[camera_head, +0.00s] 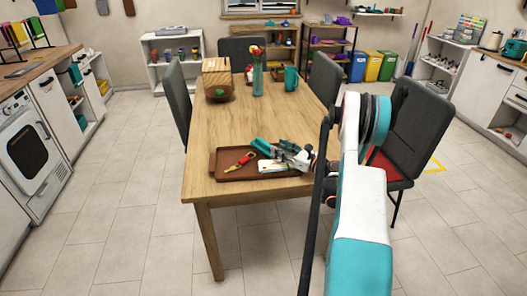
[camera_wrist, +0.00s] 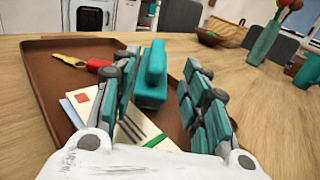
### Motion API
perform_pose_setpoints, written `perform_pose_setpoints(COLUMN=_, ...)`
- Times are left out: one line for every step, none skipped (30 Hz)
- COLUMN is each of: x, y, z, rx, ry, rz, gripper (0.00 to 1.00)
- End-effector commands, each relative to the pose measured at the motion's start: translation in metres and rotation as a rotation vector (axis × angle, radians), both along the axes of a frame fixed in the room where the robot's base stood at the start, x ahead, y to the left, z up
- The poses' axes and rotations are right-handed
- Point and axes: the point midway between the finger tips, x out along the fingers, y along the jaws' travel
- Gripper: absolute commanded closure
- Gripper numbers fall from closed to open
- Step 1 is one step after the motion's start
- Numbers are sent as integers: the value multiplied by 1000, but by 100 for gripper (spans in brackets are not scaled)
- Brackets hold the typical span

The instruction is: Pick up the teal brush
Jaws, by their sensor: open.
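The teal brush (camera_wrist: 152,85) lies on the brown tray (camera_wrist: 45,85), between my gripper's open fingers in the wrist view. It has a thick teal block and a raised teal handle. My gripper (camera_wrist: 160,95) is open, with teal pads on both sides of the brush, and a gap shows on the right side. In the head view my gripper (camera_head: 285,155) is over the right part of the tray (camera_head: 225,172), and the brush (camera_head: 262,145) shows at its left, partly hidden by it.
A red and yellow tool (camera_head: 240,162) lies on the tray's left, with papers (camera_wrist: 120,120) under my gripper. The middle of the table is clear.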

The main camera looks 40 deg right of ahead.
Motion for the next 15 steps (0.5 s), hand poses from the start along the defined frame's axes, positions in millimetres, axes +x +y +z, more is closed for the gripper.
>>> perform_pose_setpoints(x=8, y=2, z=-2, rx=0, ry=0, rz=1, gripper=58)
perform_pose_setpoints(x=11, y=2, z=-1, rx=0, ry=0, rz=1, gripper=58)
perform_pose_setpoints(x=15, y=3, z=-1, rx=-1, ry=0, rz=1, gripper=58)
perform_pose_setpoints(x=18, y=4, z=-1, rx=-1, ry=0, rz=1, gripper=58)
perform_pose_setpoints(x=20, y=4, z=-1, rx=-1, ry=0, rz=1, gripper=58)
perform_pose_setpoints(x=21, y=4, z=0, rx=-1, ry=0, rz=0, gripper=58)
perform_pose_setpoints(x=22, y=4, z=0, rx=-1, ry=0, rz=0, gripper=58)
perform_pose_setpoints(x=23, y=4, z=0, rx=-1, ry=0, rz=0, gripper=58)
perform_pose_setpoints(x=25, y=5, z=-1, rx=-1, ry=0, rz=0, gripper=58)
perform_pose_setpoints(x=26, y=6, z=-1, rx=-1, ry=0, rz=0, gripper=58)
perform_pose_setpoints(x=28, y=6, z=-1, rx=-1, ry=0, rz=0, gripper=58)
perform_pose_setpoints(x=32, y=8, z=-2, rx=-1, ry=0, rz=0, gripper=58)
perform_pose_setpoints(x=36, y=9, z=-3, rx=-1, ry=0, rz=1, gripper=58)
perform_pose_setpoints(x=40, y=10, z=-3, rx=-1, ry=0, rz=2, gripper=58)
perform_pose_setpoints(x=45, y=12, z=-4, rx=-1, ry=0, rz=2, gripper=58)
